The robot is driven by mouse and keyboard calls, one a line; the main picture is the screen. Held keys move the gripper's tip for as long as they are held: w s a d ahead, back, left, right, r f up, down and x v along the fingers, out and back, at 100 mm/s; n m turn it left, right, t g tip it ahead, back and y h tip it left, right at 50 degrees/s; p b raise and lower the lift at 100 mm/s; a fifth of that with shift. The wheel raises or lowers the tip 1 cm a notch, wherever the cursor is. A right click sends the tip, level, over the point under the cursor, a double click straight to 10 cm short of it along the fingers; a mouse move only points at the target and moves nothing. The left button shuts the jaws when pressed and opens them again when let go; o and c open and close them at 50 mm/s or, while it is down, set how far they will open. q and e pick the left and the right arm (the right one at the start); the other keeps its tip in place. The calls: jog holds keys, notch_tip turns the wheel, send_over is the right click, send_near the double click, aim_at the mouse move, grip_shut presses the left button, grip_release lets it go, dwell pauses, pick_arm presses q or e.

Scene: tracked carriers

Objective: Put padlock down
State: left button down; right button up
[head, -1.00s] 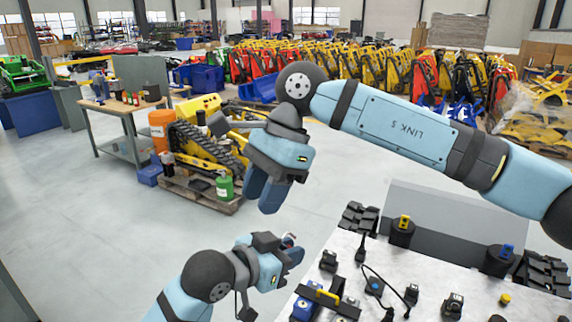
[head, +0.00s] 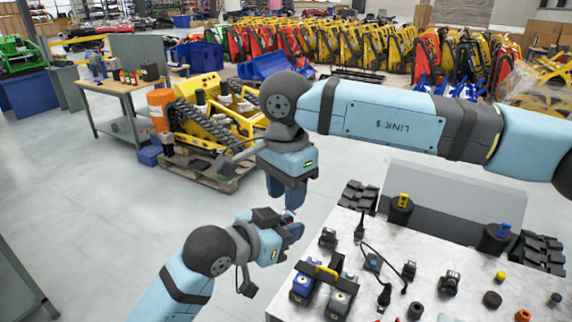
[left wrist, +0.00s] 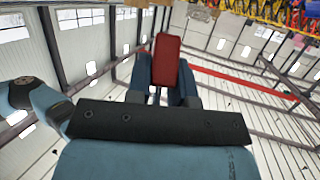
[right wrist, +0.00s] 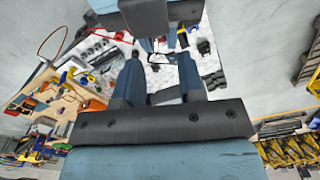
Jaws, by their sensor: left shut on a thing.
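A red padlock (left wrist: 167,62) is held between the fingers of my left gripper (left wrist: 165,92) in the left wrist view. In the head view my left gripper (head: 295,232) is off the left edge of the light worktable (head: 345,222), and the padlock there is mostly hidden by the fingers. My right gripper (head: 284,192) points down just above the left one. Its fingers are apart in the right wrist view (right wrist: 160,68), with nothing visibly held between them.
The worktable carries a padlock-like case with a yellow handle (head: 326,271), a black cable, several small black parts and black posts with yellow (head: 403,200) and blue tops. A tracked yellow carrier (head: 200,125) stands on a pallet behind. Grey floor is clear at left.

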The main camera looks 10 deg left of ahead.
jog(key=shift+f, duration=1.35)
jog(key=shift+c, duration=0.5)
grip_shut()
pick_arm(q)
jog(key=c, duration=0.9)
grip_release()
